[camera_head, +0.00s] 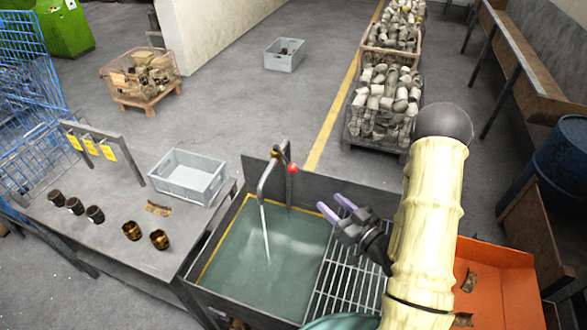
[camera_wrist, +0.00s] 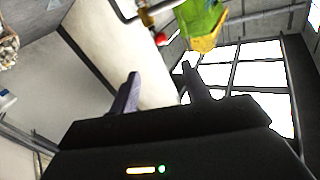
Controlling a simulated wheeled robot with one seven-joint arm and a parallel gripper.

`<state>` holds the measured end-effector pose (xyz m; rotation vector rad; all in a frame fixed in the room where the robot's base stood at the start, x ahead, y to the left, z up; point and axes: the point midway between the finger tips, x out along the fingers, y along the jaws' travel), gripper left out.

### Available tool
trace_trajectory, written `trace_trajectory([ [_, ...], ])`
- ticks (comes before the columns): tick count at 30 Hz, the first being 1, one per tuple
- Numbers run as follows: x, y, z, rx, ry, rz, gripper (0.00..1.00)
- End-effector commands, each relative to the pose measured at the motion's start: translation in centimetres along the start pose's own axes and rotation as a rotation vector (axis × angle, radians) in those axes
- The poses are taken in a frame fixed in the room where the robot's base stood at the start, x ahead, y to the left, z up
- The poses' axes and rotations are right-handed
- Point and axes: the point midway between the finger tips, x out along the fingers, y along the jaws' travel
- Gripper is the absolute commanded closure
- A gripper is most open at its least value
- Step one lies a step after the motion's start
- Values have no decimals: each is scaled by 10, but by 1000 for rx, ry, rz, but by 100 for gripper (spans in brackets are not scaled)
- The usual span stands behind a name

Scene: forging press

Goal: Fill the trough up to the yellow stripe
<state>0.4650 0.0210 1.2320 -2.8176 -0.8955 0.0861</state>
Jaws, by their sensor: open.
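The metal trough (camera_head: 312,188) holds greenish water (camera_head: 265,262). A stream falls into it from the bent tap (camera_head: 268,178), and the surface is rippled where it lands. The yellow stripe (camera_head: 220,238) shows along the trough's left and back walls, close above the water; the exact gap is hard to tell. The tap's red knob (camera_head: 293,169) also shows in the wrist view (camera_wrist: 160,38). My gripper (camera_head: 335,207) is open and empty, above the trough's right part, in front of and to the right of the knob, apart from it. Its two fingers point up in the wrist view (camera_wrist: 160,72).
A metal grate (camera_head: 345,290) covers the trough's right side. The table at left holds a grey crate (camera_head: 188,177), dark cups (camera_head: 75,206) and brass-coloured cups (camera_head: 131,231). An orange tray (camera_head: 500,290) lies right of my arm. Bins of metal parts (camera_head: 383,103) stand behind.

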Motion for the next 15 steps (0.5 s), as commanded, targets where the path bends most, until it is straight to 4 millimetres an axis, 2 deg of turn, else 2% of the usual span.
trace_trajectory([
  [15,37,1,5,-6,0,-4,53],
])
